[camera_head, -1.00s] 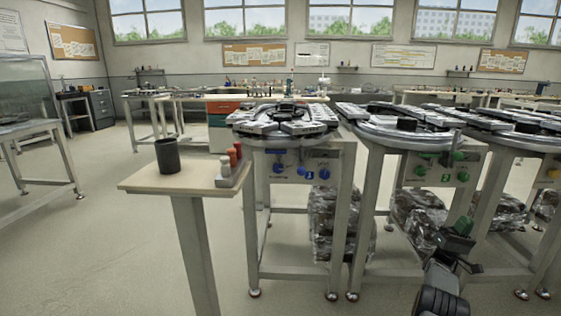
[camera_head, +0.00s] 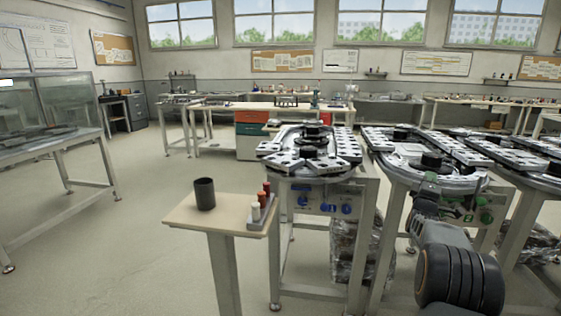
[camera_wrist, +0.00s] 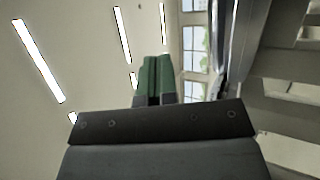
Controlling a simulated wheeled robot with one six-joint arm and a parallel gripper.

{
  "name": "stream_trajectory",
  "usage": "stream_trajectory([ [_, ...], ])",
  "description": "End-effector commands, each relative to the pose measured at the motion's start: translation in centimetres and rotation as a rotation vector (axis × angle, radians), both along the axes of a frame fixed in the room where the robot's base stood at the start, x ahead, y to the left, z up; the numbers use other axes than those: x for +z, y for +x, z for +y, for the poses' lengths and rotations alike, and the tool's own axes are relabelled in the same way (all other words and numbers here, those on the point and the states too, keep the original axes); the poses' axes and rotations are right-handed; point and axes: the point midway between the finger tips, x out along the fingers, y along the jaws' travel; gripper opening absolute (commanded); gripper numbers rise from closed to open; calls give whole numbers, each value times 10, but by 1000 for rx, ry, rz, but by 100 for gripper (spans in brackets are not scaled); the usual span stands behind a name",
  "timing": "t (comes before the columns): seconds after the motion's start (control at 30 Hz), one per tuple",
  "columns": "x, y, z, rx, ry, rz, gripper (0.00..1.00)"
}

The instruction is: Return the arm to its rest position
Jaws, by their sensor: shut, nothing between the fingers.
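My arm rises at the lower right of the head view, in front of the second ring-track table. My gripper (camera_head: 428,183) is at its upper end, small and partly lost against the table's edge and control panel. In the wrist view my gripper's green fingers (camera_wrist: 157,75) lie side by side, shut with nothing between them. Behind them that view shows the ceiling lights and windows, so the wrist camera looks upward.
A small stand (camera_head: 190,215) holds a dark cup (camera_head: 204,194) and a rack with several small pegs (camera_head: 262,203). A ring-track table (camera_head: 310,150) stands behind it, and another track (camera_head: 425,152) is close behind my arm. Open floor (camera_head: 110,240) lies to the left.

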Motion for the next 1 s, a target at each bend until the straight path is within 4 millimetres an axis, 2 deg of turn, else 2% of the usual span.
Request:
stream_trajectory([
  [0.03, 49, 4, 36, 104, 129, 39, 0],
  [0.13, 78, -1, 105, 274, 430, 148, 0],
  [0.23, 97, -29, 173, 373, 738, 273, 0],
  [0.3, 104, -61, 219, 394, 949, 368, 0],
  [0.37, 107, -93, 253, 382, 1114, 447, 0],
  [0.4, 107, -116, 273, 360, 1214, 497, 0],
  [0.5, 107, -175, 312, 270, 1425, 605, 0],
  [0.6, 104, -229, 338, 151, 1578, 689, 0],
  [0.7, 101, -275, 354, 31, 1681, 749, 0],
  [0.8, 98, -308, 362, -71, 1745, 784, 0],
  [0.9, 96, -330, 367, -142, 1780, 804, 0],
  [1.0, 94, -337, 368, -169, 1791, 810, 0],
])
